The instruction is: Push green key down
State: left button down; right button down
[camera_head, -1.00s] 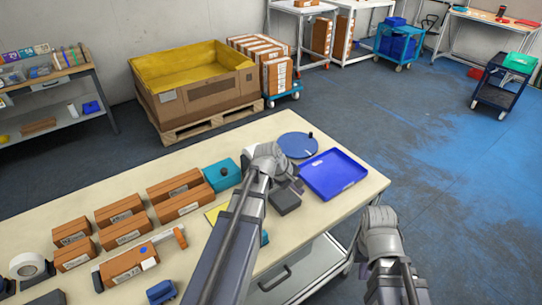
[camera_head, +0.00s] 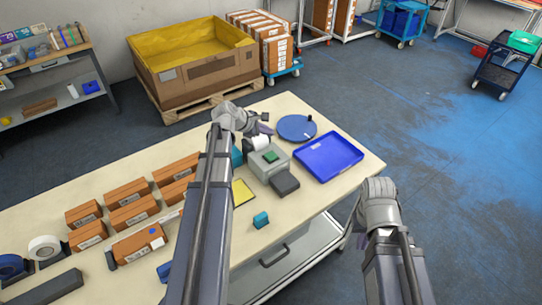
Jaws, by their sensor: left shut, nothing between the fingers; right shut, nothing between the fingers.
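The green key (camera_head: 270,157) sits on top of a light grey box-shaped device (camera_head: 268,167) on the table. A dark grey block (camera_head: 285,184) is at its front right. My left gripper (camera_head: 263,124) is shut and empty, above and behind the device, apart from the green key. A white roll-like part (camera_head: 259,143) shows behind the device, just below this gripper. My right gripper (camera_head: 378,203) is at the table's right edge, empty, away from the device; its fingertips are mostly hidden by the wrist.
A blue tray (camera_head: 328,157) and a round blue disc (camera_head: 297,127) lie right of and behind the device. Brown boxes (camera_head: 133,213) fill the table's left. The front right tabletop is mostly clear.

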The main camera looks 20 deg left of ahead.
pick_arm(q)
jog(key=b, duration=0.9)
send_near(272, 154)
jog(key=shift+w+d+f, duration=0.35)
jog(key=shift+w+f, duration=0.1)
jog(key=shift+w, duration=0.35)
jog(key=shift+w+d+f, duration=0.35)
jog(key=shift+w+f, duration=0.1)
jog(key=shift+w, duration=0.35)
jog(key=shift+w+d+f, duration=0.4)
jog(key=shift+w+f, duration=0.05)
jog(key=shift+w, duration=0.4)
jog(key=shift+f, duration=0.1)
jog(key=shift+f, duration=0.3)
jog(key=shift+f+b, duration=0.65)
jog(key=shift+b, duration=0.15)
jog(key=shift+r, duration=0.15)
jog(key=shift+r+p, duration=0.95)
jog(key=shift+p, duration=0.15)
notch_tip(272, 154, up, 5)
jog(key=p, duration=0.5)
